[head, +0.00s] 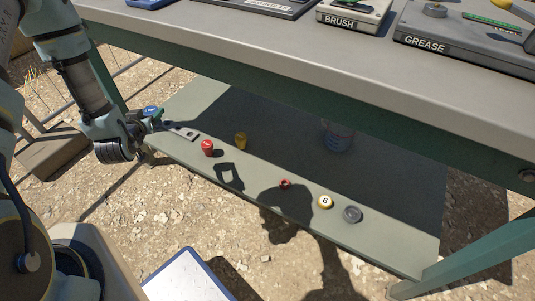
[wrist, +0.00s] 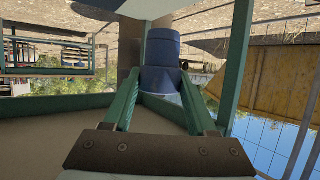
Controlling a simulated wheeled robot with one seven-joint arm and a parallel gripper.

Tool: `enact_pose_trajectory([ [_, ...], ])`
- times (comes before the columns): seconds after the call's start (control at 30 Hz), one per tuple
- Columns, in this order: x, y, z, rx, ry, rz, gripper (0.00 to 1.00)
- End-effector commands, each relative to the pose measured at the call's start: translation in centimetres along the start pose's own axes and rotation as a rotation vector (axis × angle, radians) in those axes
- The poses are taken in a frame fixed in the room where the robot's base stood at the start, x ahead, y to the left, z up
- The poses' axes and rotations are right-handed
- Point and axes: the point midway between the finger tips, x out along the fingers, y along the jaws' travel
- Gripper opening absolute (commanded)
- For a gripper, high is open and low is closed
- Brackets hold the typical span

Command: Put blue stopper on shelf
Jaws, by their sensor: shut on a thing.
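The blue stopper (head: 151,110) is at my gripper (head: 158,117), near the left end of the lower shelf in the head view. In the wrist view the blue stopper (wrist: 163,47) sits upright between the tips of the two green fingers (wrist: 160,85), which are shut on it. The grey-green shelf (head: 240,110) lies under the workbench. My gripper is at the shelf's left end; the head view does not clearly show its height above it.
A clear jar (head: 337,137) stands farther back. The bench top (head: 300,55) overhangs the shelf.

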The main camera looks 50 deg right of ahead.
Motion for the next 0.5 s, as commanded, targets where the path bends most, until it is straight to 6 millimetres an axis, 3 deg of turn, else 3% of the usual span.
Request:
enact_pose_trajectory([
  [0.03, 1.5, 1.7, 2.0, 0.017, 0.005, 0.042, 0.0],
  [0.3, 4.8, 10.8, 5.9, 0.113, 0.004, 0.274, 0.0],
  [0.5, 6.2, 17.5, 9.0, 0.187, 0.005, 0.449, 0.0],
])
